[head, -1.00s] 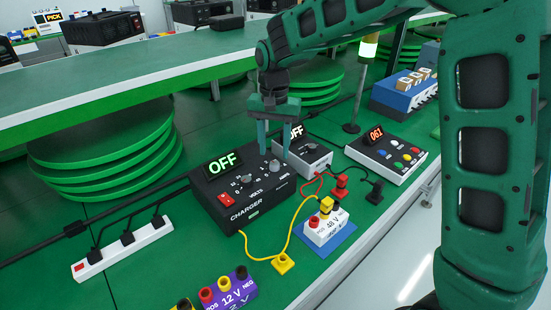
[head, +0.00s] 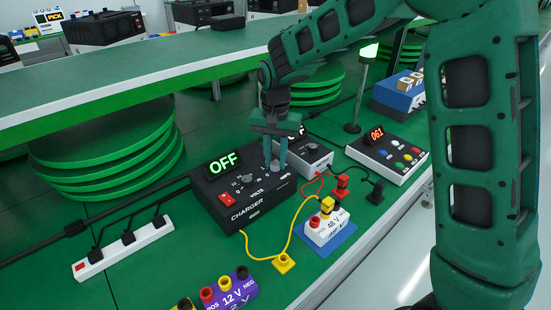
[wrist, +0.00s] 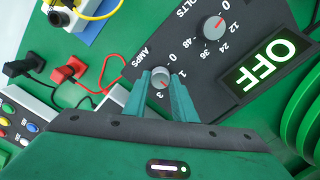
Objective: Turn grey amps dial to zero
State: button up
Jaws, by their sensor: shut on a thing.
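The black charger box (head: 250,200) stands on the green bench with a green OFF display (head: 223,162). Its grey amps dial (wrist: 160,78) sits between my two green fingers in the wrist view. My gripper (head: 275,164) points down over the charger's right part, shut on this dial. A small red mark shows on the dial, towards the printed 3 in the wrist view; its exact setting is hard to read. The grey volts dial (wrist: 214,27) is beside it, clear of the fingers. In the head view my fingers mostly hide the amps dial.
A button panel (head: 388,155) is farther right. Yellow and red cables and a white 48 V block (head: 326,228) lie in front. A power strip (head: 122,249) is left.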

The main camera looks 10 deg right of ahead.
jog(key=shift+n, duration=0.3)
jog(key=n, duration=0.8)
jog(key=shift+n, duration=0.4)
jog(key=n, duration=0.5)
jog(key=shift+w, duration=0.1)
jog(key=shift+w+d+r+n, duration=0.1)
jog(key=shift+n, duration=1.25)
jog(key=shift+d+n, duration=0.1)
jog(key=shift+n, duration=1.25)
jog(key=o, duration=1)
jog(key=shift+w, duration=0.1)
jog(key=shift+o, duration=0.2)
jog(key=shift+a, duration=0.15)
